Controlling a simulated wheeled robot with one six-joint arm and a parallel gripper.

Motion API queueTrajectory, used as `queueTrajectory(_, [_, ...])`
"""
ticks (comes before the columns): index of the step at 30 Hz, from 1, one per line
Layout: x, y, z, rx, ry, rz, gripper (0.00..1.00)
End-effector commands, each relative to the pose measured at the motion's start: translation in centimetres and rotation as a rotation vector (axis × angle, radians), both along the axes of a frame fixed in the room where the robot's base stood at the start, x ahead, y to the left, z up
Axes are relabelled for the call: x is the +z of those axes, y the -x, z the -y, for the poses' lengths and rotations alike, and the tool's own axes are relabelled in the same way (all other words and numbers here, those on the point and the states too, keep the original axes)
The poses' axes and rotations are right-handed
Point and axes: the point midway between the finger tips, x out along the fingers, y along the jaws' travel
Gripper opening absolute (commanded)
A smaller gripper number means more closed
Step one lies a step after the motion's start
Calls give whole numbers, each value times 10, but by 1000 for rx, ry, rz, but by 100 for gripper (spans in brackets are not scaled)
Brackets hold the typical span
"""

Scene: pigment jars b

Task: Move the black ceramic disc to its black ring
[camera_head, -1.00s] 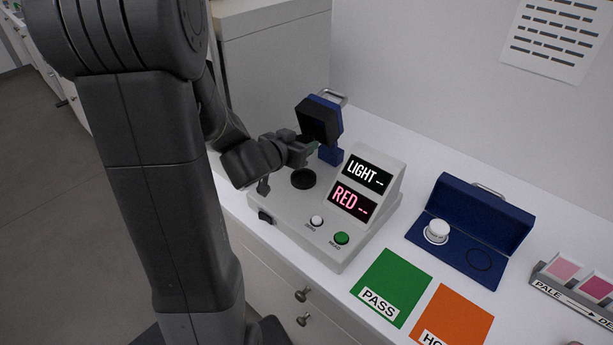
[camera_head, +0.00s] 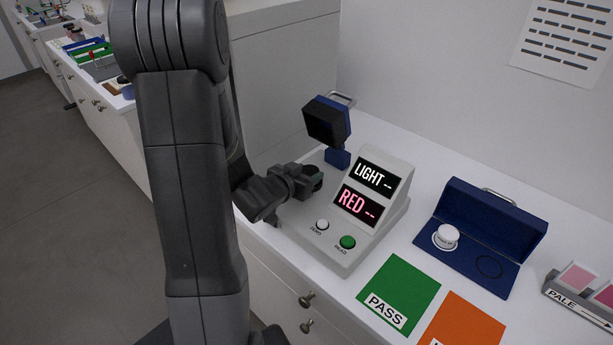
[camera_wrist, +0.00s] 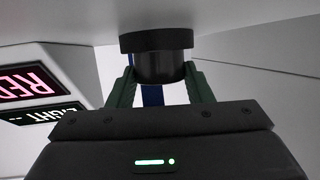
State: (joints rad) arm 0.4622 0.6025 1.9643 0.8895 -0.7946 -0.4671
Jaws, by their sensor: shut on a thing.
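My gripper (camera_head: 311,174) is at the grey instrument, left of its display. In the wrist view its two green fingers are shut on the black ceramic disc (camera_wrist: 157,58), gripping its narrower knob part, with the wider rim beyond the fingertips. In the head view the disc is mostly hidden by the gripper. I cannot tell whether its rim touches the instrument's top. The black ring (camera_head: 489,267) is a thin dark circle on the right part of the open blue case (camera_head: 462,262), and it is empty.
A white disc (camera_head: 447,234) sits in the case, left of the black ring. The instrument's display (camera_head: 369,190) and raised blue-black head (camera_head: 327,120) stand close to my gripper. Green (camera_head: 398,294) and orange (camera_head: 464,325) cards lie in front. A swatch rack (camera_head: 580,297) is at right.

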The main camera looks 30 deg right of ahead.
Motion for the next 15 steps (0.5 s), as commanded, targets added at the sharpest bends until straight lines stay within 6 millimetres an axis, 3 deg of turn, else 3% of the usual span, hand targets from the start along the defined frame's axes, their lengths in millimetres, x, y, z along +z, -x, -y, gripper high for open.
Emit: queueTrajectory(15, [-9, 0, 0, 1, 1, 1, 20])
